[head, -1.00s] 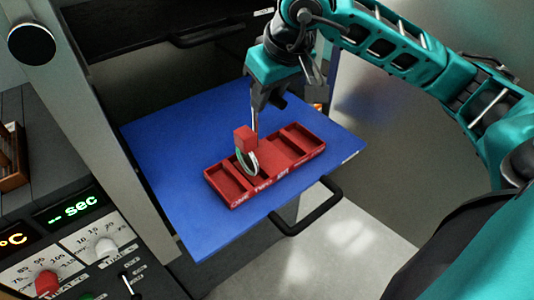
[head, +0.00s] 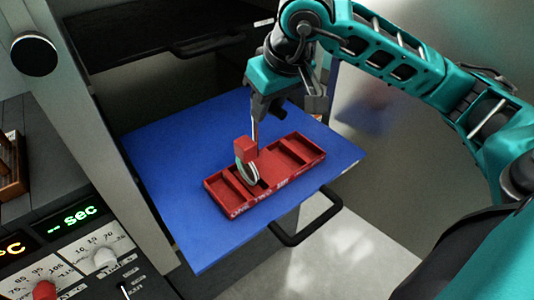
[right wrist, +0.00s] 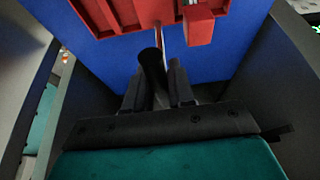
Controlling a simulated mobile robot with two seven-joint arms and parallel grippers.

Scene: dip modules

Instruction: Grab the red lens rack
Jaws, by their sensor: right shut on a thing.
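The red lens rack shows in the head view as a small red block (head: 245,147) with pale round lenses (head: 247,172) below it and a thin upright rod beside it. It is over the left-middle part of a red compartment tray (head: 235,207); I cannot tell whether the lenses touch the tray floor. My right gripper (head: 264,101) is above the rack, shut on its handle. In the right wrist view a dark round grip (right wrist: 152,66) lies between the fingers, with the red block (right wrist: 198,26) beyond. My left gripper is not in view.
The tray rests on a blue board (head: 170,150) with free room around it. A black bar handle (head: 307,222) sticks out at its front edge. A control panel with dials (head: 104,258) stands at the left. A dark cabinet is behind.

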